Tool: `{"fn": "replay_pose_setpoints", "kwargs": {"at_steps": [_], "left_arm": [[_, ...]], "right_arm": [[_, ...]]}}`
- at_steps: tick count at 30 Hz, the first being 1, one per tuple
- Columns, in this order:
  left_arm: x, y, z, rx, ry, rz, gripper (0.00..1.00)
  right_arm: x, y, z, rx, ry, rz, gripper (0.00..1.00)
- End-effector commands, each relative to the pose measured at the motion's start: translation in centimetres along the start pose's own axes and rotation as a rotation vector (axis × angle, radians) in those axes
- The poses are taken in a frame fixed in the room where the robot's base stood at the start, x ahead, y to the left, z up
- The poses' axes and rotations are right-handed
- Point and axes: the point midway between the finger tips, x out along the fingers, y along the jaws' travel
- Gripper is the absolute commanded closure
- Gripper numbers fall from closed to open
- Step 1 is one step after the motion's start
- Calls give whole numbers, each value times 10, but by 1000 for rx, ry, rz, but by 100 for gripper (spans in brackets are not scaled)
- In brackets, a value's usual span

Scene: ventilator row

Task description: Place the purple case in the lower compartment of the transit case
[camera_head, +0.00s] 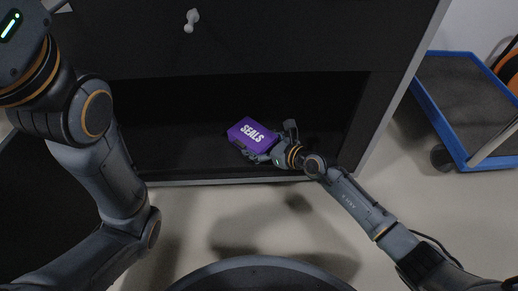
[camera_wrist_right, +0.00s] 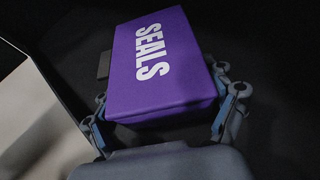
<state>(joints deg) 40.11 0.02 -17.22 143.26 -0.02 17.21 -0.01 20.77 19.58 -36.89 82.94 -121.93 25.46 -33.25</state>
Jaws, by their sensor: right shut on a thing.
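The purple case (camera_head: 251,134), marked SEALS in white, is inside the dark lower compartment (camera_head: 190,140) of the black transit case (camera_head: 250,50). My right gripper (camera_head: 262,154) reaches in from the right and is shut on the case. In the right wrist view the purple case (camera_wrist_right: 165,65) sits between the two fingers of the right gripper (camera_wrist_right: 165,115), which touch its near sides. I cannot tell whether the case rests on the compartment floor. My left arm is at the left, and its fingers are out of view.
A white knob (camera_head: 191,18) sticks out from the upper front of the transit case. The compartment has a light front edge (camera_head: 220,181) and a right side wall (camera_head: 365,115). A blue-rimmed cart (camera_head: 452,140) stands at the right. Dark space is free left of the purple case.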

Motion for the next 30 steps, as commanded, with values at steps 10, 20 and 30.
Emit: {"fn": "replay_pose_setpoints", "kwargs": {"at_steps": [10, 20, 30], "left_arm": [[-2, 1, -1, 0, 1, 1, 68], [-2, 0, -1, 0, 1, 1, 68], [13, -3, 4, 0, 0, 0, 68]], "right_arm": [[1, 0, -1, 0, -4, -1, 54], [1, 0, -2, 0, -1, 0, 0], [-16, -1, 4, 0, 0, -2, 0]]}}
